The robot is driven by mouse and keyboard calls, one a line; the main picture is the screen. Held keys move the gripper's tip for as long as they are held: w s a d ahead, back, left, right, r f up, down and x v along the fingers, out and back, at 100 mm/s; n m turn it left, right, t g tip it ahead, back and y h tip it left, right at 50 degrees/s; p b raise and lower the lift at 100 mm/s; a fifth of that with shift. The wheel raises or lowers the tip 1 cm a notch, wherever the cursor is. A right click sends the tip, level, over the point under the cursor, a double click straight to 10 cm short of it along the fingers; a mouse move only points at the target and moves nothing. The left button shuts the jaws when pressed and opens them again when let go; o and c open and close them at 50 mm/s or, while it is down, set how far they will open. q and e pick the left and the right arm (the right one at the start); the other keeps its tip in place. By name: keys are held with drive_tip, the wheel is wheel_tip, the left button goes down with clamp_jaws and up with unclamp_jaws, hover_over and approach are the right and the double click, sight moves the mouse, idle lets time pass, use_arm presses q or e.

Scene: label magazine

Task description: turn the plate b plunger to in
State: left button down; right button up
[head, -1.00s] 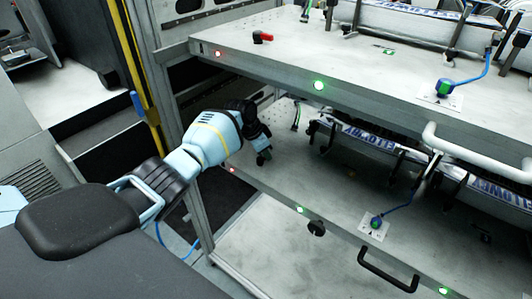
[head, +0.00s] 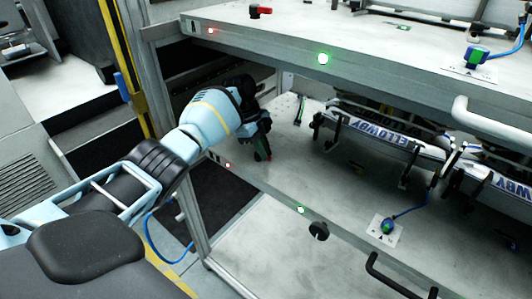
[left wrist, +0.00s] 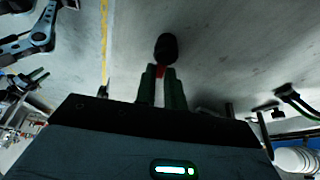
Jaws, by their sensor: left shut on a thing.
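My left gripper (head: 262,153) reaches in over the left front part of the lower plate (head: 345,205), fingers down. In the left wrist view its two green-padded fingers (left wrist: 161,90) are shut on a small red-and-black handle (left wrist: 166,48), whose black rounded end sticks out past the tips. In the head view the handle is mostly hidden by the fingers. A similar red-and-black handle (head: 261,12) lies on the upper plate (head: 300,30). I cannot read which plate is b, nor which way the held handle is turned. My right gripper is not in view.
The upper plate overhangs the lower one, with metal frame posts (head: 172,130) at the left. A black knob (head: 319,230) and a black bar handle (head: 395,278) sit on the lower front edge.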

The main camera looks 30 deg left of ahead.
use_arm(q)
drive_tip(key=shift+s+f+m+g+b, duration=0.25)
drive_tip(key=shift+m+b, duration=0.25)
drive_tip(key=shift+m, duration=0.3)
drive_tip(key=shift+r+m, duration=0.1)
drive_tip(key=shift+m, duration=0.2)
drive_tip(key=shift+g, duration=0.25)
drive_tip(key=c, duration=1.5)
unclamp_jaws()
drive_tip(key=shift+r, duration=0.15)
